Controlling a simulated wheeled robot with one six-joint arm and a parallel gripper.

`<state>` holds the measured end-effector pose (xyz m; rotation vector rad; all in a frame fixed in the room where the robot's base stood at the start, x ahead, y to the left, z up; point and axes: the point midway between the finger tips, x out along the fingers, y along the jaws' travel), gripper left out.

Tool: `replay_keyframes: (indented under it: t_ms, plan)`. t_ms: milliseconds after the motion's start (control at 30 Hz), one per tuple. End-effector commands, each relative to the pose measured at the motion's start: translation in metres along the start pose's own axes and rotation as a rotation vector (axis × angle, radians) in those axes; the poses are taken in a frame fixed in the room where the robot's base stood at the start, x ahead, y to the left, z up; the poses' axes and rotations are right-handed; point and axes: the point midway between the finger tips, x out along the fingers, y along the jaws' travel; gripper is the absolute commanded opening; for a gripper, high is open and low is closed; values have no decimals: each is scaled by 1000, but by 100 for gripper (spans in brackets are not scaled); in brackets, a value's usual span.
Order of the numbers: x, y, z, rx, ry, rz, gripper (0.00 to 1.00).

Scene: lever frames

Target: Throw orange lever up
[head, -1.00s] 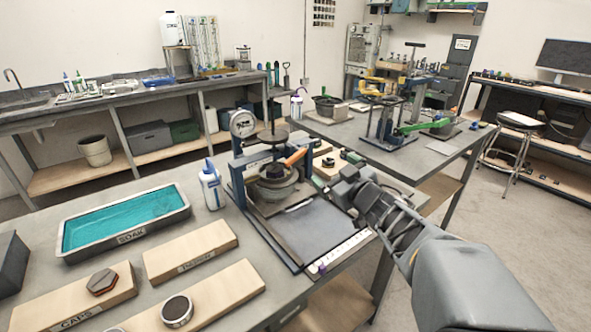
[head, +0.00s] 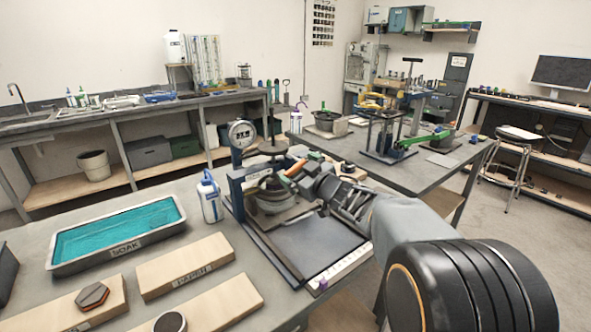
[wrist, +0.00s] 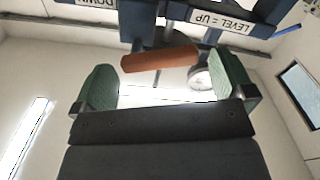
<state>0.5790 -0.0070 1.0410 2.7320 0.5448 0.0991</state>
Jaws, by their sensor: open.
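My gripper is open. In the head view the orange lever (head: 296,167) shows as a short handle on the blue press frame (head: 236,190), and my gripper (head: 298,172) is at it, coming from the right. My gripper partly hides the lever in the head view.
A white bottle (head: 210,200) stands left of the press. A teal soak tray (head: 75,262) and wooden boards (head: 185,265) lie on the near bench. A round gauge (head: 242,134) tops the press. A second bench (head: 430,170) stands behind.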

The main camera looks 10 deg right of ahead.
Motion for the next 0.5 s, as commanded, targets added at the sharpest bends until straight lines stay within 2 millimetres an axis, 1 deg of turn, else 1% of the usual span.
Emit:
replay_keyframes:
  t_ms: [100, 200, 500]
  plan:
    - [11, 0, 0, 0, 0, 0, 100]
    - [15, 0, 0, 0, 0, 0, 100]
    - [18, 0, 0, 0, 0, 1, 100]
